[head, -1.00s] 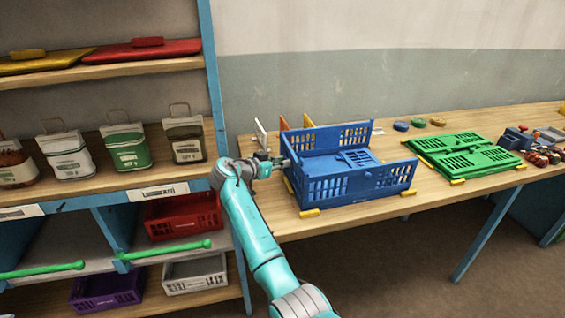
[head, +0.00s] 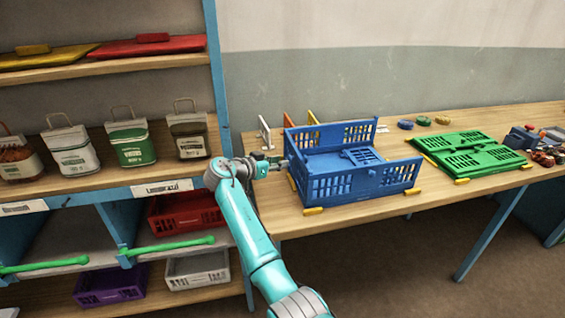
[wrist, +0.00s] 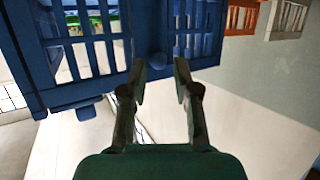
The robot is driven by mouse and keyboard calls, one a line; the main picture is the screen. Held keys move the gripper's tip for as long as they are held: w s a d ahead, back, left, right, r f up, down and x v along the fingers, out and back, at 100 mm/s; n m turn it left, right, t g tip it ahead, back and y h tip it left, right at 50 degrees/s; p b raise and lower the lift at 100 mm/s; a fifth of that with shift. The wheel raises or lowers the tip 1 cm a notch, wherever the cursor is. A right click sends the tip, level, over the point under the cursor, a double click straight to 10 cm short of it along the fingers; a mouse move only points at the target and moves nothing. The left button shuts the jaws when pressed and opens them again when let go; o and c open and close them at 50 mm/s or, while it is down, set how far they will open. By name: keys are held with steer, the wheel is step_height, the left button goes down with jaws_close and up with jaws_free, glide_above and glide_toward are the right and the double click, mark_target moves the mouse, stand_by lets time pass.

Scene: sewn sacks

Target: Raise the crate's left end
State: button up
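The blue crate (head: 358,187) stands on the wooden table. Its slotted front and back walls are upright. A panel with a small fitting lies low inside, toward the right. The left end (head: 293,165) seems to stand up beside my gripper; its exact tilt is hard to tell. My gripper (head: 279,163) is at this end, outside the crate. Contact with the knob cannot be made out.
A folded green crate (head: 470,155) lies to the right on the table. Yellow blocks (head: 313,211) sit along the blue crate's base. Upright white (head: 264,133) and orange panels stand behind its left end. A shelf unit (head: 217,75) with sacks and bins stands close on the left.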

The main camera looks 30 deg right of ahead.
steer(key=v, duration=0.9)
steer(key=shift+a, duration=0.2)
